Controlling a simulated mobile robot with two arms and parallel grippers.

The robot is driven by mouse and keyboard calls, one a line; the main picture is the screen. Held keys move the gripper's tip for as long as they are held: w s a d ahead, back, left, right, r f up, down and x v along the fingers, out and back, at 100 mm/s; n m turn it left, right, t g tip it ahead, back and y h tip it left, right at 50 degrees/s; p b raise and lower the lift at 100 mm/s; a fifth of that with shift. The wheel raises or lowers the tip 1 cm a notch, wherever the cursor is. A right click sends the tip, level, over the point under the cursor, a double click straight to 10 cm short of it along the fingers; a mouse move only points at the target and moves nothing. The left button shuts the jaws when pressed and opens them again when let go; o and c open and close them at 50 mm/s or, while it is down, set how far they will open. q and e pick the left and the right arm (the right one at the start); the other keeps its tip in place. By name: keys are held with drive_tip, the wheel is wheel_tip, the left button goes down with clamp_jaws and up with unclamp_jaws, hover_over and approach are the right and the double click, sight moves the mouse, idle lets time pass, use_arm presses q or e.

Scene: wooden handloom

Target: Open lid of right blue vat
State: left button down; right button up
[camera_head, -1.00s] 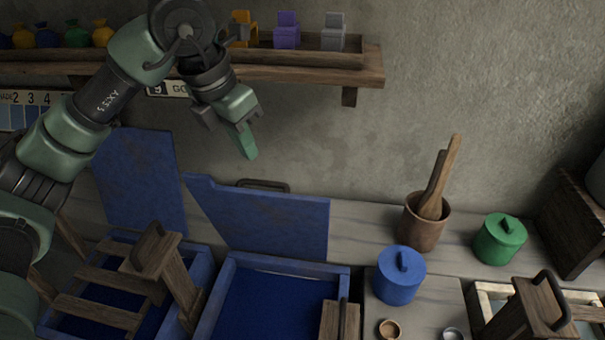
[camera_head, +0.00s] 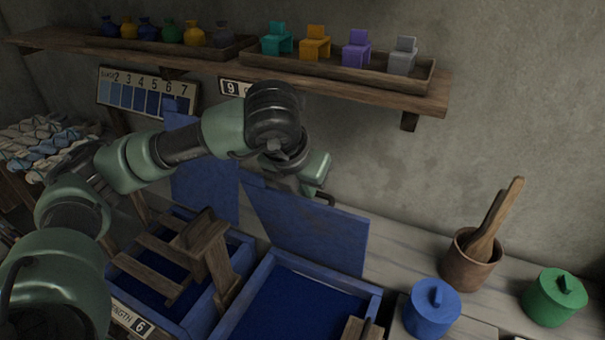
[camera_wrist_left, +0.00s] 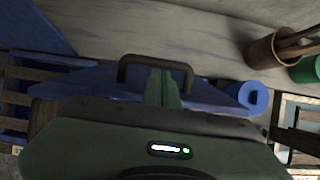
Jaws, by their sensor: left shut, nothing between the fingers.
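The right blue vat (camera_head: 231,311) stands open, with dark blue liquid inside. Its blue lid (camera_head: 312,231) is raised and stands steeply tilted at the vat's back edge. The lid's dark handle shows in the left wrist view (camera_wrist_left: 154,60) and is mostly hidden behind the lid in the head view. My left gripper (camera_wrist_left: 164,78) is shut and empty, with its green fingers close to the handle; I cannot tell whether they touch. In the head view its fingertips are hidden near the lid's upper edge. My right gripper is not in view.
The left vat (camera_head: 240,262) is also open, with a wooden rack (camera_head: 160,268) over it. A blue pot (camera_head: 432,308), a green pot (camera_head: 555,297) and a wooden cup with tools (camera_head: 470,262) stand to the right. A wall shelf (camera_head: 425,104) runs above my arm.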

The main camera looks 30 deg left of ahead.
use_arm(q)
drive_tip(key=shift+w+f, duration=0.35)
drive_tip(key=shift+f, duration=0.3)
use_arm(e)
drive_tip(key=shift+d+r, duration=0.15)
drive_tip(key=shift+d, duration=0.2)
